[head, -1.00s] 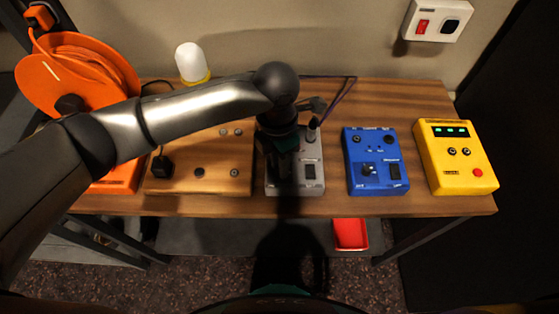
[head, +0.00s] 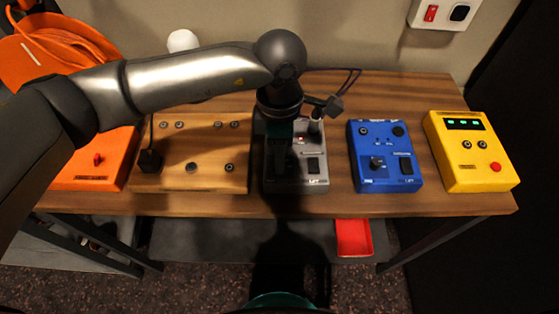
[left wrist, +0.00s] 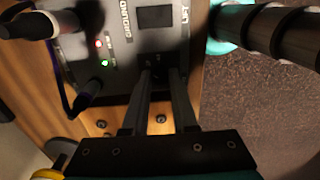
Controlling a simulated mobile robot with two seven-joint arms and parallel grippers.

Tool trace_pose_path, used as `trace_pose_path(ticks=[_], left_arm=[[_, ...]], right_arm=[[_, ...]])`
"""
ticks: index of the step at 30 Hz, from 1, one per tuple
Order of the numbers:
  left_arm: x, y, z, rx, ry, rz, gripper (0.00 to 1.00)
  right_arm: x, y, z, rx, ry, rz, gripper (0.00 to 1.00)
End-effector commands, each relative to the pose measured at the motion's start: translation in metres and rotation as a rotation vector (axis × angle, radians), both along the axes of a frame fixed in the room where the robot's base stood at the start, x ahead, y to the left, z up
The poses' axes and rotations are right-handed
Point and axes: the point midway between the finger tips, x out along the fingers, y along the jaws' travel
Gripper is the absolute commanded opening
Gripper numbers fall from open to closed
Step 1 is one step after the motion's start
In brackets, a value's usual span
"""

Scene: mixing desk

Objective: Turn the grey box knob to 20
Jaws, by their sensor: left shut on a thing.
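The grey box (head: 300,184) sits mid-table between the wooden box and the blue box. It has a dark switch on its front right, and a plug with a cable stands at its back right. My left gripper (head: 281,166) points down over the box's left part and hides its knob in the head view. In the left wrist view, its two fingers (left wrist: 158,82) reach the grey box's face (left wrist: 128,62) and are shut on what seems to be the knob, mostly hidden between them. The knob's pointer and scale cannot be read. A red and a green light glow on the box.
A wooden box (head: 215,180) is close on the left, with an orange cable reel (head: 55,55) beyond it. A blue box (head: 382,179) and a yellow box (head: 473,178) stand to the right. A red tray (head: 353,240) lies below the tabletop. Bare wood shows behind the blue box.

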Motion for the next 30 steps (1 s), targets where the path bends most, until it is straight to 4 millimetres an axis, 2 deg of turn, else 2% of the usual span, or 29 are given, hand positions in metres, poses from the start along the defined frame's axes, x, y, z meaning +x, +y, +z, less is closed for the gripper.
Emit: trace_pose_path(ticks=[3, 10, 28, 29, 30], left_arm=[[0.000, 0.000, -0.002, -0.001, -0.003, -0.075, 0.00], [0.000, 0.000, -0.001, -0.001, -0.001, -0.173, 0.00], [0.000, -0.001, 0.001, -0.001, 0.000, -0.213, 0.00], [0.000, 0.000, 0.001, -0.001, 0.000, -0.213, 0.28], [0.000, 0.000, 0.001, -0.001, 0.000, -0.213, 0.33]], right_arm=[[0.000, 0.000, -0.013, 0.000, 0.000, 0.000, 0.59], [0.000, 0.000, -0.024, 0.000, 0.000, 0.000, 0.59], [0.000, 0.000, -0.027, 0.000, 0.000, 0.000, 0.59], [0.000, 0.000, -0.027, 0.000, 0.000, 0.000, 0.59], [0.000, 0.000, -0.028, 0.000, 0.000, 0.000, 0.59]])
